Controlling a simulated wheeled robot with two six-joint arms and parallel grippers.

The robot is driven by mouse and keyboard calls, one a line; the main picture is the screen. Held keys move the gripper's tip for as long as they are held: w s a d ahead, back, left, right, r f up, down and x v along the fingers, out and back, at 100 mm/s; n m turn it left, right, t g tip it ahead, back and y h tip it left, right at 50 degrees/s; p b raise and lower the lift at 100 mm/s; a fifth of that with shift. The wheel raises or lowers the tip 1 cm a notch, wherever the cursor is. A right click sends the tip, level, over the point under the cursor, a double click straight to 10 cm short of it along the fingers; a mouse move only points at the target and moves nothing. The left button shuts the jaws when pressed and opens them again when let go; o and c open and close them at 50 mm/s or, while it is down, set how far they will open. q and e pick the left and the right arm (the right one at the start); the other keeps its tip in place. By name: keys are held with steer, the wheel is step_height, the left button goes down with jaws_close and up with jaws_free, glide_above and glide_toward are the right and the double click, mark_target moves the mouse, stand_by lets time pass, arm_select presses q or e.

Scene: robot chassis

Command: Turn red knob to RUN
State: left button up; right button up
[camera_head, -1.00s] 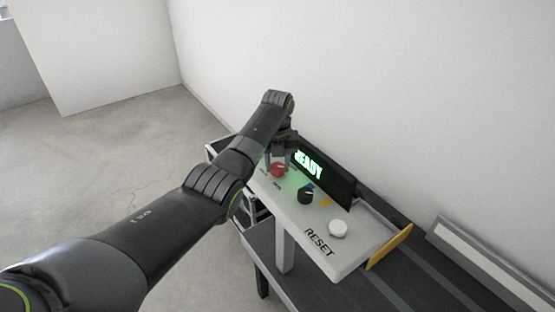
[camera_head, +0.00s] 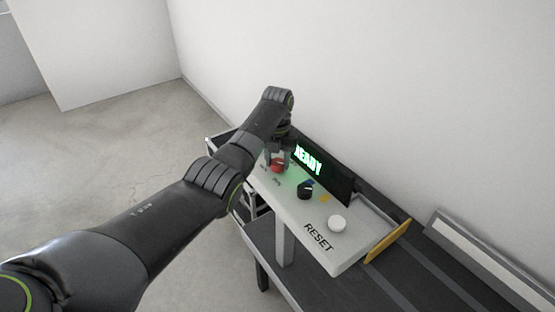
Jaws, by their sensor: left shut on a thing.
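The red knob (camera_head: 278,166) sits on the white control panel (camera_head: 289,216), towards its far left end. My left gripper (camera_head: 277,160) reaches down over it from above, with its fingers around the knob, shut on it. The small labels beside the knob are too small to read and partly hidden by the gripper, so I cannot tell which mark the knob points to. The dark display behind the panel shows green letters (camera_head: 308,160); the end reads "EADY", with the start partly hidden. My right gripper is not in view.
A black knob (camera_head: 305,190) with a blue mark beside it and a white button (camera_head: 337,223) marked RESET sit nearer on the panel. A yellow plate (camera_head: 389,243) stands at the panel's right end. A pale wall rises behind; open floor lies left.

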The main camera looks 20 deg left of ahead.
arm_select(q)
steer(key=o, duration=1)
steer(key=shift+r, duration=0.1)
step_height(320, 180, up, 7)
steer(key=b, duration=0.2)
steer(key=shift+r+b, duration=0.2)
steer(key=shift+b, duration=0.2)
step_height(320, 180, up, 5)
step_height(320, 180, up, 5)
steer(key=p, duration=0.6)
glide_above(278, 162)
steer(key=shift+a+f, duration=0.1)
steer(key=shift+f, duration=0.05)
